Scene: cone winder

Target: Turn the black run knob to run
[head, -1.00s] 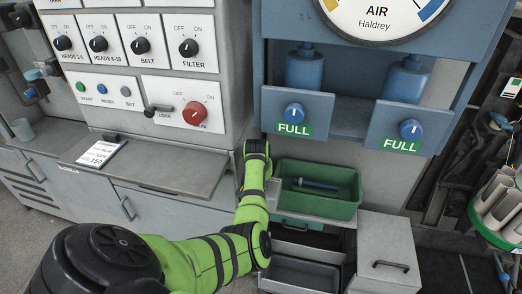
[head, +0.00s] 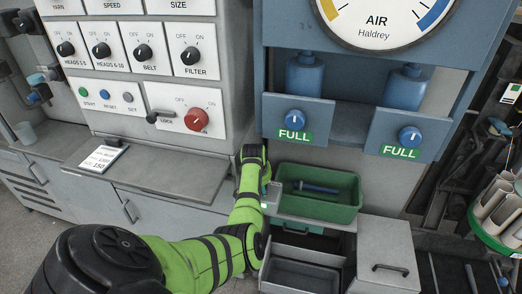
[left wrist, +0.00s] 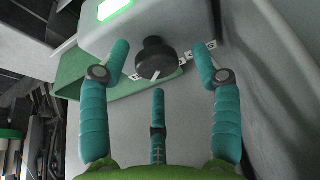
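The black knob (left wrist: 154,58) with a white pointer line is on a pale grey box (left wrist: 180,22) with a lit green panel (left wrist: 115,8) in the left wrist view. My left gripper (left wrist: 161,62) is open, with teal fingers spread on either side of the knob and a third finger below. I see no clear grip on the knob. Its run mark cannot be read. In the head view my green left arm hides the knob and the gripper; a small grey box (head: 271,193) with a green light shows beside the arm. My right gripper is not in view.
A green bin (head: 335,212) with a dark blue tool (head: 316,188) stands close right of my arm. A switch panel with a red knob (head: 196,119) is at the left, above a grey shelf (head: 165,183). An open drawer (head: 305,275) lies below.

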